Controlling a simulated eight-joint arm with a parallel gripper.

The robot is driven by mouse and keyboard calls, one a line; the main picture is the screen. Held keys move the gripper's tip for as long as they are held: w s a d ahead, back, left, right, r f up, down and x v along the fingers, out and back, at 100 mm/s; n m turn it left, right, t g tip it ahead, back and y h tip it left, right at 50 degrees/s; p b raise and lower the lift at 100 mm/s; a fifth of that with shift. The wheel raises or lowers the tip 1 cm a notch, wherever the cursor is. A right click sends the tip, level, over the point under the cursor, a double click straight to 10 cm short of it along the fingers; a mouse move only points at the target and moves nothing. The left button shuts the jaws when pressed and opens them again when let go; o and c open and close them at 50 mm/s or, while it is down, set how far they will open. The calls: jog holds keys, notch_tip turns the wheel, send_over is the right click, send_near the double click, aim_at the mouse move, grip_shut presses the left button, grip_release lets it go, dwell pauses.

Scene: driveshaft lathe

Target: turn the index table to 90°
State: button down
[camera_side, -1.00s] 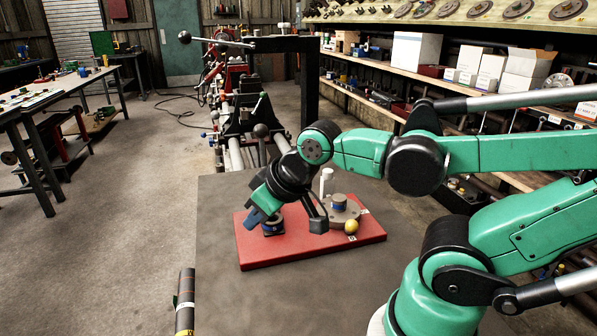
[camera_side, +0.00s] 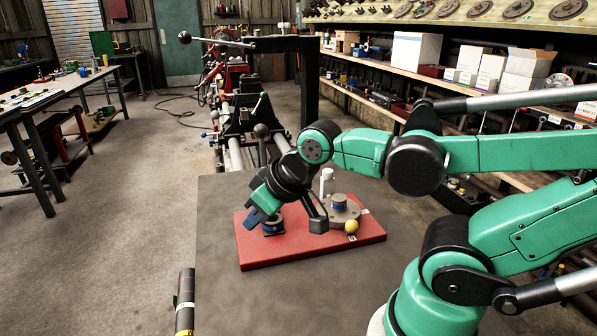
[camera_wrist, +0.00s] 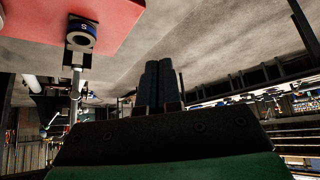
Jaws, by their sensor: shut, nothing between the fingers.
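The index table (camera_side: 347,208) is a grey round disc on the red base plate (camera_side: 290,253). It has a blue-banded hub (camera_side: 339,201), a white upright post (camera_side: 326,183) at its back left and a yellow ball knob (camera_side: 351,226) at its front. Part of its left side is hidden by my wrist. My gripper (camera_side: 255,217) is over the left part of the plate, apart from the disc and knob. In the wrist view, its dark fingers (camera_wrist: 160,75) are together with nothing between them. The red plate also shows there at upper left (camera_wrist: 105,15).
A blue-banded round fitting (camera_side: 272,226) stands on the plate's left part, beside my gripper; a blue fitting marked S shows in the wrist view (camera_wrist: 82,32). Small white labels lie near the disc. A lathe (camera_side: 240,120) stands behind.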

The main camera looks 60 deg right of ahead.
jog(key=c, duration=1.1)
grip_release()
jog(key=shift+d, duration=0.15)
jog(key=o, duration=0.6)
jog(key=d+m, duration=0.1)
jog(key=d+g, duration=0.1)
jog(key=d, duration=0.1)
jog(key=d+m+h, duration=0.1)
jog(key=shift+s+d+f+m+g, duration=0.15)
jog(key=shift+f+m+g, duration=0.15)
jog(key=shift+f+g, duration=0.1)
jog(key=m+g, duration=0.6)
jog(key=m, duration=0.3)
send_over(352, 221)
notch_tip(352, 221, down, 4)
jog(key=shift+r+y, duration=0.1)
jog(key=shift+y, duration=0.2)
jog(key=shift+f+m, duration=0.3)
jog(key=shift+f, duration=2.55)
grip_shut()
